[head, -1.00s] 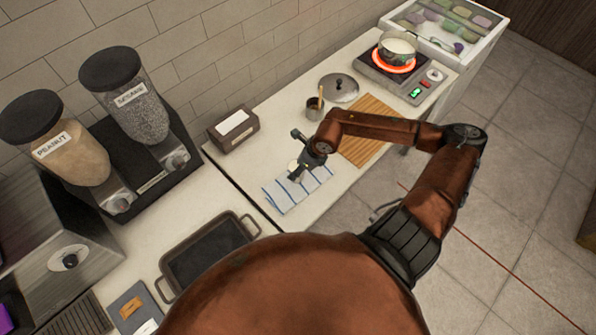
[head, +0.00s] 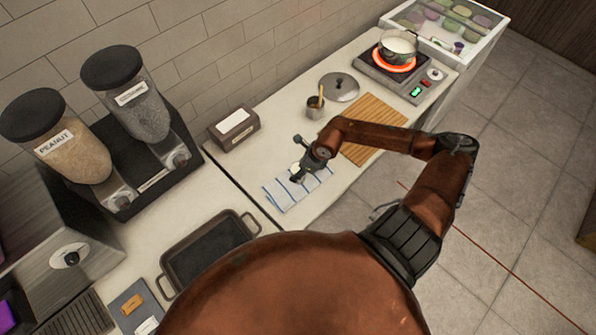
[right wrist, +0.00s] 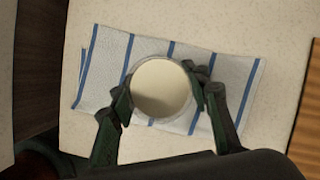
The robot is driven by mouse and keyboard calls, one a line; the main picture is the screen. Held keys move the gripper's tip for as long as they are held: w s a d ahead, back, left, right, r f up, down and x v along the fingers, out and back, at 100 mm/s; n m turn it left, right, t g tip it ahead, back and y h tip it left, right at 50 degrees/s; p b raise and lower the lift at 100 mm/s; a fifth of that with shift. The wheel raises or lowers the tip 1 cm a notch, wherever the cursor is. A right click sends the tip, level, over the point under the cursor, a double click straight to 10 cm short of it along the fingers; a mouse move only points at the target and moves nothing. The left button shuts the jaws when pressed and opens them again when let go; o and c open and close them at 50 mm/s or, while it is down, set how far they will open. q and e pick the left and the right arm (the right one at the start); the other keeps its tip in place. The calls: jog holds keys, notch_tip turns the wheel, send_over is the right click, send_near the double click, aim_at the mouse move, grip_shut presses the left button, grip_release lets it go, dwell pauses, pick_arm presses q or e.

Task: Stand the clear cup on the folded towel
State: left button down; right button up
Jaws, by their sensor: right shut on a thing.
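The clear cup (right wrist: 160,90) shows from above in the right wrist view, with a pale cream content or base inside its rim. My right gripper (right wrist: 162,96) is shut on it, one finger on each side. The folded towel (right wrist: 108,62), white with blue stripes, lies beneath the cup in that view. In the head view the towel (head: 276,196) lies on the counter, and my right gripper (head: 296,174) is over its upper part, mostly covering the cup. I cannot tell whether the cup's base touches the towel. My left gripper is not in view.
A wooden board (head: 376,124) lies right of the towel. A small metal pot (head: 315,108), a lid (head: 340,87) and a napkin box (head: 234,128) stand behind. A dark tray (head: 208,250) is at the front left. A pot sits on a glowing burner (head: 394,62).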

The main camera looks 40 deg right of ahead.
jog(key=shift+s+f, duration=0.35)
jog(key=shift+f, duration=0.3)
grip_shut()
jog(key=o, duration=1.2)
grip_release()
jog(key=o, duration=0.4)
jog(key=shift+w+d, duration=0.1)
jog(key=shift+w, duration=0.1)
jog(key=shift+r, duration=0.1)
jog(key=shift+r, duration=0.1)
jog(key=shift+r, duration=0.2)
jog(key=v, duration=1.2)
jog(key=shift+r, duration=0.4)
jog(key=shift+w, duration=0.1)
